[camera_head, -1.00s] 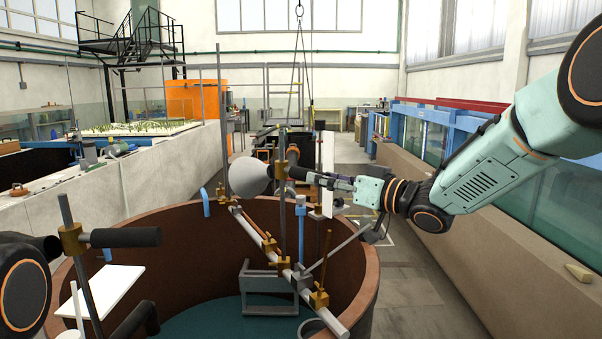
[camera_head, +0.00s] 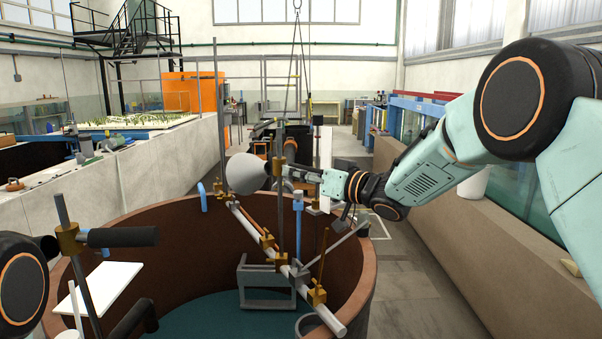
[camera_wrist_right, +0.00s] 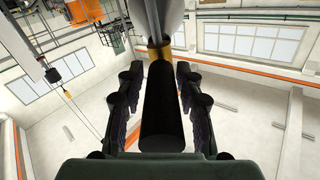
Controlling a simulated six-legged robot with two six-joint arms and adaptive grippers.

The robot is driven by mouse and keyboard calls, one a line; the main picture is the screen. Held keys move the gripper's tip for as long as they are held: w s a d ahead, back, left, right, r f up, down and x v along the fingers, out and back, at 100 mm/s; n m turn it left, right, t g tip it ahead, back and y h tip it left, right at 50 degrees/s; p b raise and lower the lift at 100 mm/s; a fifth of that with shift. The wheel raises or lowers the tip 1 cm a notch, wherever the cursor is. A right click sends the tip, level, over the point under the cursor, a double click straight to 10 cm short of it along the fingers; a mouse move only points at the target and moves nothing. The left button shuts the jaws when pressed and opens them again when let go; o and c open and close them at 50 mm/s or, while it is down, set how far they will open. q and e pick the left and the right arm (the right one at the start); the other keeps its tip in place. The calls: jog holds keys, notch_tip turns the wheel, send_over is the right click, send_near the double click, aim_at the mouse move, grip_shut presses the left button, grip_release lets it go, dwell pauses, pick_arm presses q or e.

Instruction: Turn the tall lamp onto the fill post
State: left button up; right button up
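The tall lamp (camera_head: 247,174) has a pale cone-shaped head and sits on a tall grey rod (camera_head: 282,215) with a brass clamp in the head view. My right gripper (camera_head: 289,171) is beside the clamp, to the right of the lamp head. In the right wrist view a black cylindrical handle (camera_wrist_right: 168,110) lies between the fingers of my right gripper (camera_wrist_right: 160,85), with gaps beside it. The gripper looks open around it. I cannot tell which upright is the fill post. Only a joint of my left arm shows at the left edge; its gripper is not seen.
A round brown tank (camera_head: 365,262) stands below, crossed by a slanting pale pipe (camera_head: 255,232) with brass clamps. A blue post (camera_head: 298,225) rises near the lamp rod. At left another rod carries a black handle (camera_head: 122,237), near a white panel (camera_head: 110,288). Open floor lies right.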

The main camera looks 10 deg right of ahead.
jog(key=shift+s, duration=0.1)
grip_shut()
jog(key=shift+d+r, duration=0.1)
jog(key=shift+r, duration=0.1)
dwell(0.4)
